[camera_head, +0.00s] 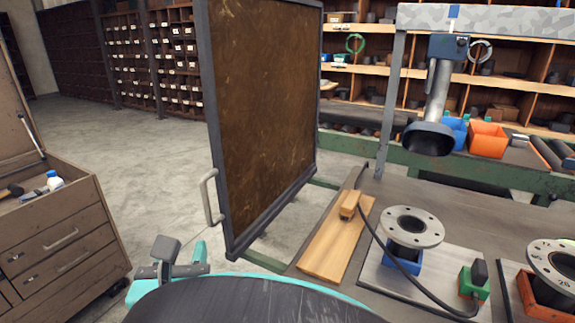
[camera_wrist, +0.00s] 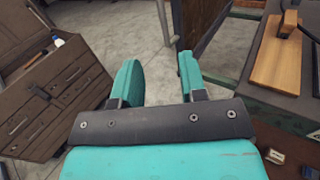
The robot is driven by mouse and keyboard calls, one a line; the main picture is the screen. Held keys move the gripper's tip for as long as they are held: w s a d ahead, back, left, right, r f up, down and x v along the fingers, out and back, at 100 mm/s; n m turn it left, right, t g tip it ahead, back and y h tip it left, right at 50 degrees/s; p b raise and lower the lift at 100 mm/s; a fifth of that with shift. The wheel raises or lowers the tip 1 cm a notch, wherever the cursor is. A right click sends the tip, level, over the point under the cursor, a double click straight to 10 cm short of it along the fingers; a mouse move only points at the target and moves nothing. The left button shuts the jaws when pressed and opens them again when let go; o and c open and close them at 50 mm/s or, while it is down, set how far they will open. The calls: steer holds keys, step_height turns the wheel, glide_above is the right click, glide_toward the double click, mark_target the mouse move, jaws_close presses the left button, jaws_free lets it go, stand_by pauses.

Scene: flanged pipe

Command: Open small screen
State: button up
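The small screen (camera_head: 265,110) is an upright brown panel in a dark frame, standing along the left end of the workbench in the head view. Its pale bar handle (camera_head: 209,197) is on the near left edge. In the wrist view the handle (camera_wrist: 163,22) shows beyond the fingertips, with part of the screen (camera_wrist: 203,20) to its right. My gripper (camera_wrist: 160,75) has two teal fingers, apart and empty, pointing toward the handle but not touching it. In the head view, dark and teal parts of my arm hide the area below the screen.
A brown tool cabinet (camera_head: 65,235) stands at the left. The workbench (camera_head: 335,190) at the right carries a wooden board (camera_head: 325,255), a flanged pipe part (camera_head: 412,228) and a cable. Shelves line the back. Grey floor is clear between cabinet and screen.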

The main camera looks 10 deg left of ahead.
mark_target(204, 195)
steer(key=w+a+p, duration=0.1)
steer(key=w+p, duration=0.1)
steer(key=w, duration=0.3)
steer(key=w+a+p, duration=0.1)
steer(key=w+p, duration=0.2)
steer(key=w, duration=0.3)
steer(key=w+a+p, duration=0.1)
steer(key=w+p, duration=0.1)
steer(key=w, duration=0.4)
steer(key=shift+a+p, duration=0.1)
steer(key=shift+p, duration=0.2)
jaws_close()
